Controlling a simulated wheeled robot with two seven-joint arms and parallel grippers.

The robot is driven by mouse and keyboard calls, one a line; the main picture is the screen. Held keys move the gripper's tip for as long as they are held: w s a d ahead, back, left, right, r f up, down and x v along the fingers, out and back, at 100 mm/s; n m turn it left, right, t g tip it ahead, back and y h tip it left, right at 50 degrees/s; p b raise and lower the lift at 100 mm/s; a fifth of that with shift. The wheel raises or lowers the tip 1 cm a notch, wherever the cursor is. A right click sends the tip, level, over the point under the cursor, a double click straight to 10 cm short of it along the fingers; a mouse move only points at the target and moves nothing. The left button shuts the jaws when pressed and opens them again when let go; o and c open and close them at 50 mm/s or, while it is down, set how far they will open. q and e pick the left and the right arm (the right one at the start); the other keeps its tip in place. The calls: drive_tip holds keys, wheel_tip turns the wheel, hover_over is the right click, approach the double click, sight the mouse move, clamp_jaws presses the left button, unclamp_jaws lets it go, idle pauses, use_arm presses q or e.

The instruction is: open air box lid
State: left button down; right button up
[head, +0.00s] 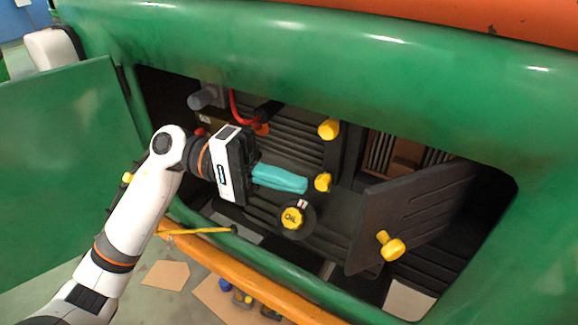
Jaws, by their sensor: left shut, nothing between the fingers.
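The air box lid (415,215) is a dark ribbed panel on the right of the engine bay. It stands swung out at an angle, with a yellow knob (390,246) on its lower part. Behind it the opening shows a brown and pleated inside (396,153). Two more yellow knobs, an upper one (328,130) and a lower one (323,182), sit on the left of the opening. My left gripper (304,185) has teal fingers, shut and empty, pointing right, just left of the lower knob. Whether they touch it is unclear. My right gripper is out of view.
A green body frame (310,45) surrounds the bay, with an open green door (70,140) at left. A yellow oil cap (292,218) lies below my fingers. A red hose (236,106) is above left. An orange-yellow bar (250,280) runs along the front, with cardboard (166,274) on the floor.

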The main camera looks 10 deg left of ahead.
use_arm(q)
drive_tip(key=s+d+p, duration=0.4)
drive_tip(key=d+p, duration=0.2)
drive_tip(key=d, duration=0.3)
drive_tip(key=shift+s, duration=0.15)
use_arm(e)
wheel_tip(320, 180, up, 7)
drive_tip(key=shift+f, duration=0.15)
